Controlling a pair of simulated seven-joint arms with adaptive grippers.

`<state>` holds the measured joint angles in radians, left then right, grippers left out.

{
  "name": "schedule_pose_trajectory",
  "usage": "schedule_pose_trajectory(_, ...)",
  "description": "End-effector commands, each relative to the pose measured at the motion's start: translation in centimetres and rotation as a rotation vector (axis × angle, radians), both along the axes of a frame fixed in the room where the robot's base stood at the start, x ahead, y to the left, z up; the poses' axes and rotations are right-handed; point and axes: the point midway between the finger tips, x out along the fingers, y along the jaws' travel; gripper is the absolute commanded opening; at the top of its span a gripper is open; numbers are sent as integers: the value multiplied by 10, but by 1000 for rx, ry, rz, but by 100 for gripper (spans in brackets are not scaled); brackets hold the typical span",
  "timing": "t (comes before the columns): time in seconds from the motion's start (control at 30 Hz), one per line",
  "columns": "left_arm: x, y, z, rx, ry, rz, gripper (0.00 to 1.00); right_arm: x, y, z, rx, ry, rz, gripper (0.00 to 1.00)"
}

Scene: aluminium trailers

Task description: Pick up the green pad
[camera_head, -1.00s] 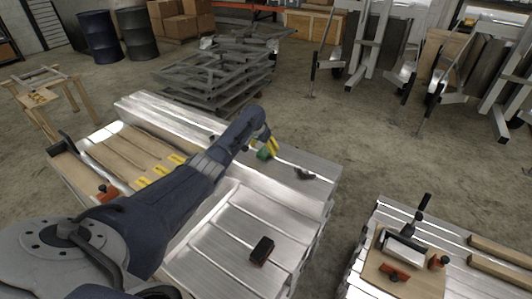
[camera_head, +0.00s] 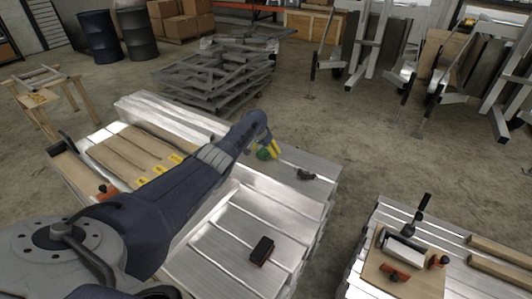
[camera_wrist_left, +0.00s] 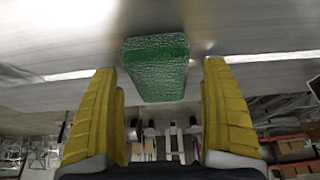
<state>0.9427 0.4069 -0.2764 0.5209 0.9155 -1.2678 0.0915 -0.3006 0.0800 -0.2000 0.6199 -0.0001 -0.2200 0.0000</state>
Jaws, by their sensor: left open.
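The green pad (camera_wrist_left: 157,68) lies on the aluminium surface and shows at the top middle of the left wrist view, with a textured face. It also shows in the head view (camera_head: 263,154), small and partly covered by my gripper. My left gripper (camera_wrist_left: 160,112) has yellow fingers spread apart, open and empty. The pad sits ahead of the gap between the fingertips. In the head view my left gripper (camera_head: 268,146) is right at the pad. I cannot tell if a finger touches it. My right gripper is not in view.
The stacked aluminium panels (camera_head: 240,228) carry a black block with red (camera_head: 261,250) and a dark clamp-like tool (camera_head: 306,175). Cardboard strips (camera_head: 128,158) lie at the left. A second bench (camera_head: 358,272) with tools stands at the lower right. Floor separates the two.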

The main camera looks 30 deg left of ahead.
Motion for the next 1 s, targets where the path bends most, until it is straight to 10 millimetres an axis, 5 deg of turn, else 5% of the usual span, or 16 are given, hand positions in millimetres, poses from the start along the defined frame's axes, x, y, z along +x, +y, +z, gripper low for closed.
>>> schedule_pose_trajectory(0.77,0,0,-5,-1,0,1,80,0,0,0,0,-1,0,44)
schedule_pose_trajectory(1.0,0,0,-5,-1,0,1,55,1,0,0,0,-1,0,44)
